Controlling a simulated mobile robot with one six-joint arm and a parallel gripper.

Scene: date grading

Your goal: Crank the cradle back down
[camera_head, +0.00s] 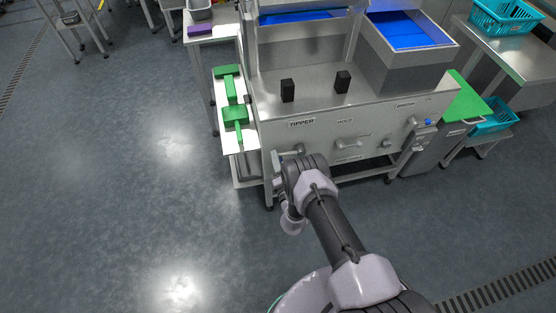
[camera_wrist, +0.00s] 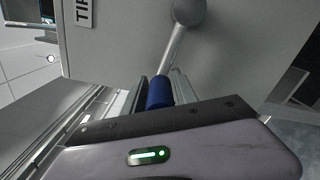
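The tipper crank shows in the wrist view as a grey ball hub (camera_wrist: 190,12) with a slanting metal arm and a blue grip (camera_wrist: 159,92) at its near end. My gripper (camera_wrist: 160,88) has one finger on each side of the blue grip, close against it, and looks shut on it. In the head view the crank (camera_head: 299,149) sits on the machine's front panel under the TIPPER label (camera_head: 301,123). My wrist hides most of the gripper and the grip there. The cradle cannot be clearly made out; a blue-lined tray (camera_head: 300,15) shows at the top edge.
A HOLD handle (camera_head: 352,142) and other controls lie to the right on the same panel. Two black blocks (camera_head: 288,90) stand on the machine's deck. A white side shelf (camera_head: 228,103) with green items is at the left. The floor (camera_head: 110,180) to the left is clear.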

